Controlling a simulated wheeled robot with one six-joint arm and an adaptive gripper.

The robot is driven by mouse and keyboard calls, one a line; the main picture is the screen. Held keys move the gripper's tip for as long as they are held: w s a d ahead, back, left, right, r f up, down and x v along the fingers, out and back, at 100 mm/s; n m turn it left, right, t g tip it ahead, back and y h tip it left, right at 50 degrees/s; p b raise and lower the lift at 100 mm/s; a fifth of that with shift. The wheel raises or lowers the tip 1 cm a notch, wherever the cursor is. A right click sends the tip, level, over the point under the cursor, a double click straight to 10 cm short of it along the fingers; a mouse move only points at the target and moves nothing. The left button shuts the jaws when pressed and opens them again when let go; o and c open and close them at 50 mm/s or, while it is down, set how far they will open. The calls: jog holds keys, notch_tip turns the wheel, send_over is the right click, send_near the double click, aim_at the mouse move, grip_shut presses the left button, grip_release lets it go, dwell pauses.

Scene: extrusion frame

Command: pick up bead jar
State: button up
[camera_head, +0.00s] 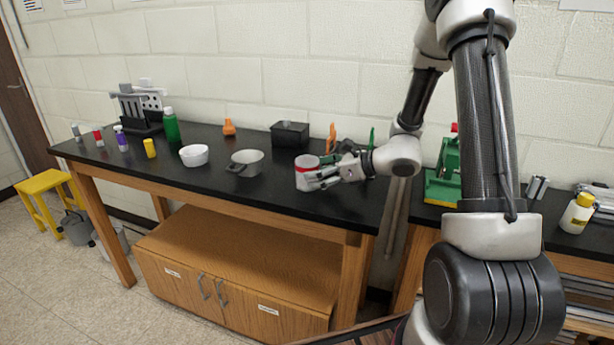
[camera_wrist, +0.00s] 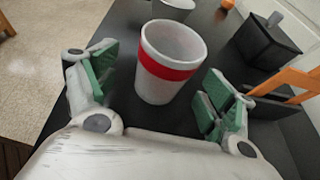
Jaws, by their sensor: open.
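A white tapered cup-shaped jar with a red band, the likeliest bead jar, stands upright on the black tabletop near its front right part (camera_head: 305,182). In the wrist view the jar (camera_wrist: 167,85) is just ahead of and between my fingers, with a gap at each side. My gripper (camera_head: 328,176) is open and low over the table, at the right side of the jar. Its two green-padded fingers show in the wrist view (camera_wrist: 155,92), with nothing held. The jar's contents cannot be made out.
A grey pan (camera_head: 246,163) and a white bowl (camera_head: 194,155) stand left of the jar. A black box (camera_head: 290,134) is behind it. The tabletop's front strip is clear.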

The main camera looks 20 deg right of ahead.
jog(key=x, duration=0.4)
jog(key=shift+w+f, duration=0.3)
jog(key=shift+f, duration=0.05)
jog(key=c, duration=1.2)
jog(key=shift+o, duration=0.2)
jog(key=shift+r, duration=0.1)
